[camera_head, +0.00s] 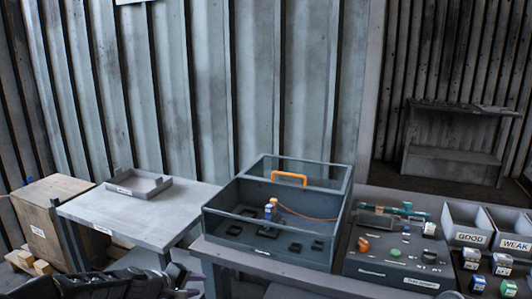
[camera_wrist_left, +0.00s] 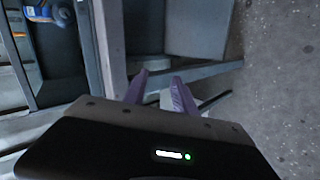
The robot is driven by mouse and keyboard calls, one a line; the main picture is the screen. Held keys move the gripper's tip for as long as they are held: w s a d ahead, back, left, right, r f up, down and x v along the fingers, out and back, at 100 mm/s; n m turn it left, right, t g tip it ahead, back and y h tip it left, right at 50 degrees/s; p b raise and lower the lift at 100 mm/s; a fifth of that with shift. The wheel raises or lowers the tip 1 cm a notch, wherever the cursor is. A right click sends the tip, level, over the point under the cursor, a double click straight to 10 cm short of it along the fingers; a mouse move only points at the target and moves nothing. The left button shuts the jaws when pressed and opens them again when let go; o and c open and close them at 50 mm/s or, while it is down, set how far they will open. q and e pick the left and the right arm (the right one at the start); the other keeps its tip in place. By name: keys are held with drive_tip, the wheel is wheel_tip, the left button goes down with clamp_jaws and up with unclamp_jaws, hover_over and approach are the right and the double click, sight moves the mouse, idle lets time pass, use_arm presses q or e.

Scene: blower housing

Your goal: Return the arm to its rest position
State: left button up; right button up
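My left gripper (camera_head: 196,283) is low in the head view, left of centre, in front of the side table. Its dark arm comes in from the lower left. In the left wrist view the two purple fingers (camera_wrist_left: 159,94) stand apart with nothing between them, so it is open and empty. It touches nothing that I can see. My right gripper is not in view.
A grey housing (camera_head: 225,229) with a clear lid and orange handle (camera_head: 289,179) stands on the bench. Beside it are a control panel (camera_head: 375,268) and bins marked GOOD (camera_head: 467,239) and WEAK (camera_head: 516,245). The side table (camera_head: 130,222) holds a shallow tray (camera_head: 152,191).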

use_arm(q)
drive_tip(key=s+d+f+m+g+y, duration=0.1)
drive_tip(key=s+d+f+m+g, duration=0.15)
drive_tip(key=s+f, duration=0.75)
drive_tip(key=s+d+f+m+g+y, duration=0.15)
drive_tip(key=s+d+f, duration=0.25)
drive_tip(key=s+f, duration=0.6)
drive_tip(key=s+d+f+m+g, duration=0.2)
drive_tip(key=s+d+f, duration=0.1)
drive_tip(key=s, duration=0.8)
drive_tip(key=s+d+f+m+g+h, duration=0.1)
drive_tip(key=s+d+f+m+g, duration=0.1)
drive_tip(key=s, duration=0.8)
drive_tip(key=shift+s+d+f+m, duration=0.3)
drive_tip(key=shift+s+d+f, duration=0.15)
drive_tip(key=shift+d, duration=0.35)
